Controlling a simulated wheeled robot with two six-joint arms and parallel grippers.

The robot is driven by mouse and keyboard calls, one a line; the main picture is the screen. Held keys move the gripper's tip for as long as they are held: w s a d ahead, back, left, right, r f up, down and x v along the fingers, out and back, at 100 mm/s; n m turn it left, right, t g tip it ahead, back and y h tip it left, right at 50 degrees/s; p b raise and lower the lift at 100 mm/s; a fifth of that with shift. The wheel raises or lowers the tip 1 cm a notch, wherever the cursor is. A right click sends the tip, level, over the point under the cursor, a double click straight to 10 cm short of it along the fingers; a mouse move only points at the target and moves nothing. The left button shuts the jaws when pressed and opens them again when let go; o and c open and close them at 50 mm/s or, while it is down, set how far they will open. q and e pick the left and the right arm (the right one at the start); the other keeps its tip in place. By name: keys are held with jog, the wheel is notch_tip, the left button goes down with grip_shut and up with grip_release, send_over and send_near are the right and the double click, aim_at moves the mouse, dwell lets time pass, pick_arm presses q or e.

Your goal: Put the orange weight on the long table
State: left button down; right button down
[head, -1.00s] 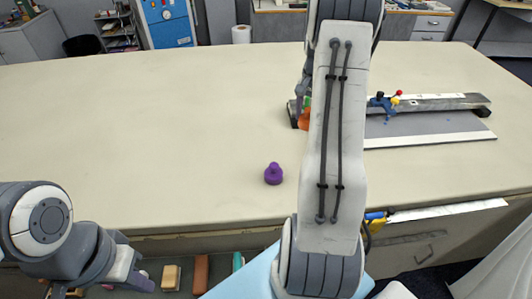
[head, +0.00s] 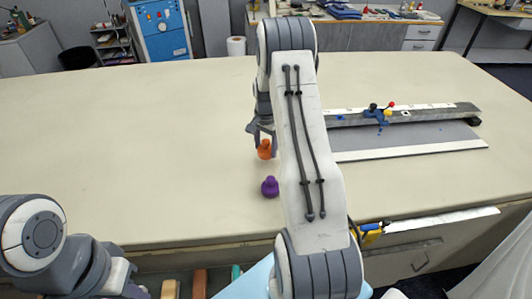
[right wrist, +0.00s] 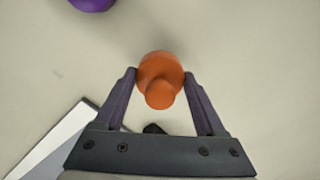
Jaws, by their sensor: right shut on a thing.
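The orange weight (head: 265,150) is a small knobbed piece at the middle of the long cloth table (head: 130,130), just behind a purple weight. My right gripper (head: 262,140) is shut on it. In the right wrist view the orange weight (right wrist: 160,80) sits between the two fingertips (right wrist: 160,85). I cannot tell whether its base touches the cloth. My right arm hides part of the table to its right. My left arm shows at the lower left, and its gripper (head: 135,290) is cut off by the bottom edge, so its jaws are unclear.
The purple weight (head: 270,187) stands just in front of the orange one; it also shows in the right wrist view (right wrist: 92,3). A grey board with a metal rail (head: 420,138) lies to the right. The table's left half is clear.

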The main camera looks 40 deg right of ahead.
aim_at(266, 155)
notch_tip(266, 155, down, 3)
jog(key=shift+f+p, duration=0.1)
jog(key=shift+p, duration=0.5)
jog(key=shift+f, duration=0.15)
jog(key=shift+f, duration=0.15)
grip_release()
